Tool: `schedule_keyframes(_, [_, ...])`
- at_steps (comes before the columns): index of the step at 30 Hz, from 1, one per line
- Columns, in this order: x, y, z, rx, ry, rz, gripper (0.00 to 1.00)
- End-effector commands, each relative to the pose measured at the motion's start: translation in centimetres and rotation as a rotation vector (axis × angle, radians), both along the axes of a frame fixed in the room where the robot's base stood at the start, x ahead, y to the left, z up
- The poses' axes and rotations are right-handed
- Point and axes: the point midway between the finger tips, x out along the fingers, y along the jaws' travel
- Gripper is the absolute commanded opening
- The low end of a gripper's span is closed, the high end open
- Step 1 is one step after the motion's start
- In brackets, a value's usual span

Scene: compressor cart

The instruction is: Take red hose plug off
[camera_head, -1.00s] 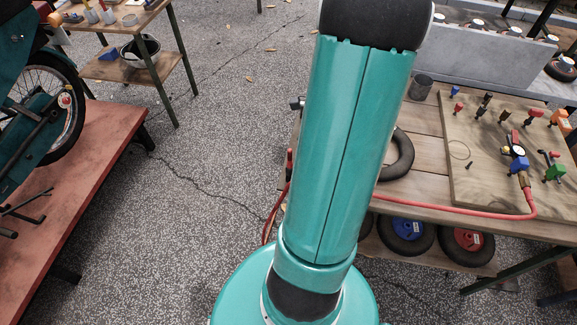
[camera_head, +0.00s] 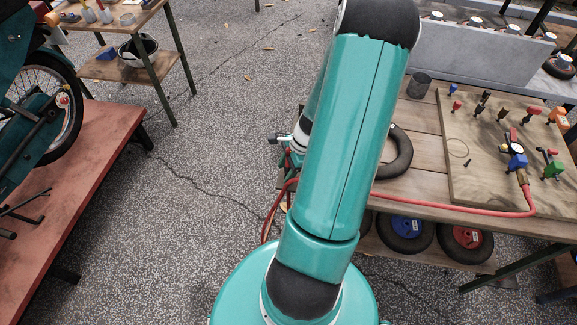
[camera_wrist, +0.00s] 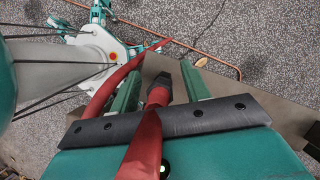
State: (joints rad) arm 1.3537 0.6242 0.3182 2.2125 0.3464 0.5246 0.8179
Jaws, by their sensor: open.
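In the wrist view, my gripper (camera_wrist: 160,70) is open, with one green finger on each side of a dark hose plug (camera_wrist: 157,97). The plug sits on a red hose end (camera_wrist: 144,150) that runs down across the picture. I cannot tell whether the fingers touch the plug, or what its far end meets. Another stretch of red hose (camera_wrist: 102,98) curves past the left finger. In the head view, my arm hides most of my gripper and the plug. Red hose (camera_head: 272,218) loops down left of my arm, and red hose (camera_head: 460,209) crosses the workbench front to a brass fitting.
The workbench (camera_head: 425,184) on the right carries a board (camera_head: 480,185) with several coloured valves and fittings, a black ring (camera_head: 398,158) and a dark cup (camera_head: 419,85). Wheels (camera_head: 405,232) lie below. A red platform (camera_head: 85,165) stands left. The paved floor between is clear.

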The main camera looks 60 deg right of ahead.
Motion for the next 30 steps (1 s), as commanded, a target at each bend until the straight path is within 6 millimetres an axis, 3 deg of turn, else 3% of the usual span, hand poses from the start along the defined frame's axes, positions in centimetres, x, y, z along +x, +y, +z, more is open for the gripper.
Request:
schedule_keyframes(6, [0.0,0.0,0.0,0.0,0.0,0.0,0.45])
schedule_keyframes(13, [0.0,0.0,0.0,0.0,0.0,0.001,0.01])
schedule_keyframes(23, [0.0,0.0,0.1,-0.002,0.0,0.001,0.01])
schedule_keyframes(30, [0.1,-0.1,1.8,-0.004,0.0,0.001,0.01])
